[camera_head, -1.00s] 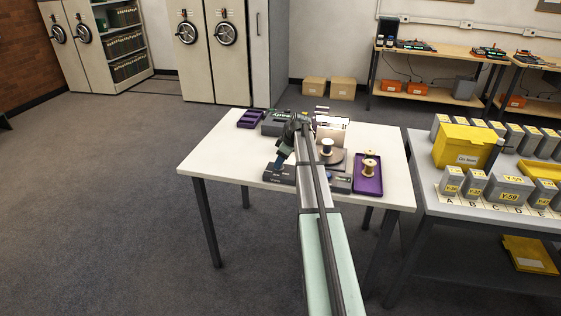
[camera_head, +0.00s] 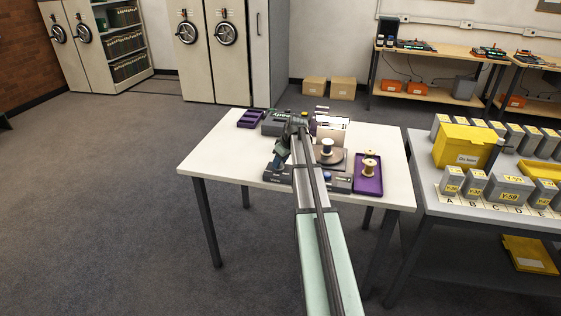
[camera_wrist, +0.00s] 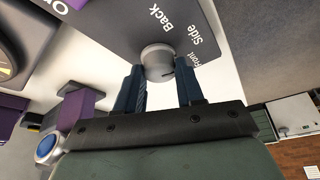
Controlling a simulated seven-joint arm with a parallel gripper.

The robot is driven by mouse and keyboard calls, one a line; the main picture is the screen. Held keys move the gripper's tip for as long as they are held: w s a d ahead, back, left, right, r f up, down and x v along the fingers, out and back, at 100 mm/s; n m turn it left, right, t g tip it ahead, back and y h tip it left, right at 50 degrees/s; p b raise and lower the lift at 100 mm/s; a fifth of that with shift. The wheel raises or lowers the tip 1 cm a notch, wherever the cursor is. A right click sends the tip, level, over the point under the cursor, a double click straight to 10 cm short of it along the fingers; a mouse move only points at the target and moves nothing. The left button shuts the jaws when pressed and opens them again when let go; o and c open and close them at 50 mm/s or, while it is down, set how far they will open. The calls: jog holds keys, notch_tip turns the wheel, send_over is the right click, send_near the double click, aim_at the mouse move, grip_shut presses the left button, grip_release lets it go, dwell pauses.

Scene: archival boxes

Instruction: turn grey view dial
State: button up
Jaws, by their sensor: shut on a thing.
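The grey view dial (camera_wrist: 157,59) is a round knob on a dark panel (camera_wrist: 135,22) lettered Back, Side and Front in the wrist view. A dark pointer mark on the knob lies toward the word Front. My gripper (camera_wrist: 160,82) has its two blue fingers on either side of the knob, shut on it. In the head view my gripper (camera_head: 279,163) is at the left front of the device on the white table, and my arm hides much of the device. The dial cannot be made out in the head view.
A spool (camera_head: 326,147) stands on a round turntable (camera_head: 332,160). A purple tray (camera_head: 368,187) with spools is at the right and another purple tray (camera_head: 245,124) at the back left. A blue button (camera_wrist: 46,147) shows at the lower left of the wrist view. The table's left side is clear.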

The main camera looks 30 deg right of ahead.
jog(key=m+h, duration=0.1)
jog(key=m, duration=0.3)
jog(key=shift+a+h, duration=0.2)
jog(key=shift+h, duration=0.2)
jog(key=shift+m+h, duration=0.6)
jog(key=shift+m, duration=1.3)
jog(key=o, duration=1)
jog(key=shift+r, duration=0.1)
jog(key=v, duration=1.3)
jog(key=shift+s+a+r, duration=0.15)
jog(key=shift+a+r, duration=0.05)
jog(key=shift+r, duration=0.1)
